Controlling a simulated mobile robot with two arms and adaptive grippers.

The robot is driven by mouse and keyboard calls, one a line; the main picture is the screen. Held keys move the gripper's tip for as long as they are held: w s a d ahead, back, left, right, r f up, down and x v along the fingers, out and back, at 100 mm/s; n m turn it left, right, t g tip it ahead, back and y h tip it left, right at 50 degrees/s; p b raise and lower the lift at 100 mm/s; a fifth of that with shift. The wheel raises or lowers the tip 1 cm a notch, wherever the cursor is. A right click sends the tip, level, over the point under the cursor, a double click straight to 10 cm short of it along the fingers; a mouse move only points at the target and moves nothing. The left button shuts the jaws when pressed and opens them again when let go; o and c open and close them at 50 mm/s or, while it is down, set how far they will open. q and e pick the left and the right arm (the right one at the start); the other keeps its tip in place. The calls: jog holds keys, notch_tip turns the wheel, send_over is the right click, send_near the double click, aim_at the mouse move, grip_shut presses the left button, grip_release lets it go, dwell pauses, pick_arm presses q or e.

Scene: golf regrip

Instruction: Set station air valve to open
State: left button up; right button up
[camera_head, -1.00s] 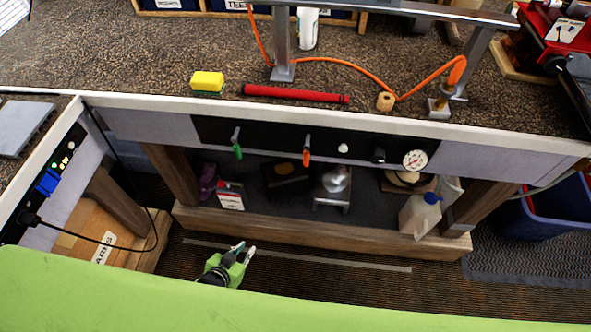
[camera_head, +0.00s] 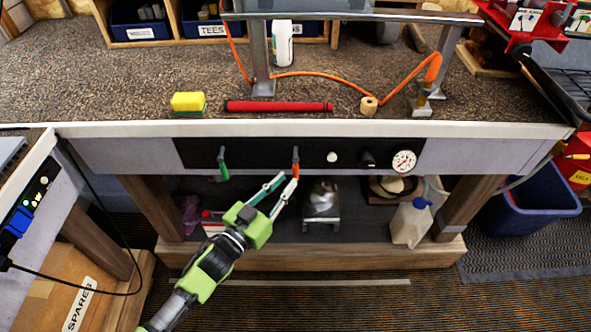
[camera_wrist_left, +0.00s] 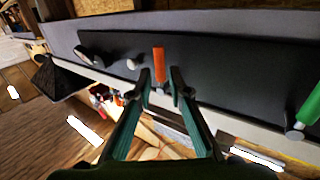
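The black panel (camera_head: 260,153) on the front of the bench carries two small lever handles, one orange (camera_head: 295,158) and one green (camera_head: 222,165). Both hang downward in the head view; which one is the station air valve is not labelled legibly. My left gripper (camera_head: 289,177) is open, with its fingertips just below the orange lever. In the left wrist view the orange lever (camera_wrist_left: 158,64) stands at the gap between the open fingertips (camera_wrist_left: 159,82), not clasped. The green lever (camera_wrist_left: 309,107) is off to the right there. My right gripper is not in view.
A white knob (camera_head: 332,157), a black knob (camera_head: 367,159) and a round gauge (camera_head: 404,161) sit right of the levers. The shelf below holds a white jug (camera_head: 411,222). A red grip (camera_head: 278,106) and yellow sponge (camera_head: 188,101) lie on the bench top.

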aim_at(294, 173)
pick_arm(q)
jog(key=x, duration=0.6)
jog(key=shift+s, duration=0.1)
grip_shut()
